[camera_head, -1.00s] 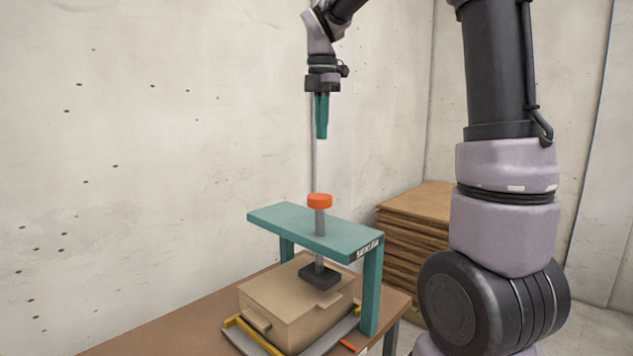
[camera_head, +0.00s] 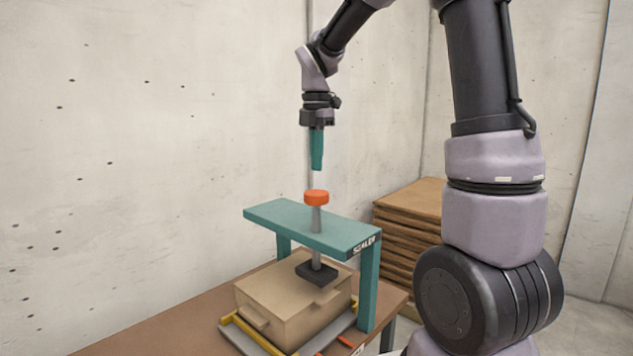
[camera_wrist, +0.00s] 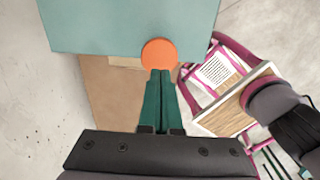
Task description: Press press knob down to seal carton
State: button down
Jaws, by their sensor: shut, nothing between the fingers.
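The orange press knob (camera_head: 316,197) tops a grey rod that passes through the teal sealer frame (camera_head: 300,225). A dark press plate (camera_head: 316,271) at the rod's lower end is at the top of the brown carton (camera_head: 290,300); I cannot tell if it touches. My gripper (camera_head: 316,168) has teal fingers, points straight down and is shut and empty. Its tips are a short gap above the knob in the head view. In the wrist view, the knob (camera_wrist: 159,54) shows just beyond the fingertips (camera_wrist: 160,72), partly overlapped by them.
The carton sits on a grey base with yellow rails (camera_head: 252,335) on a brown table (camera_head: 150,333). A stack of brown boards (camera_head: 410,225) stands behind to the right. A concrete wall is at the left. A pink-framed item (camera_wrist: 222,72) shows right in the wrist view.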

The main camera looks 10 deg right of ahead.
aim_at(316, 193)
jog(key=shift+f, duration=2.75)
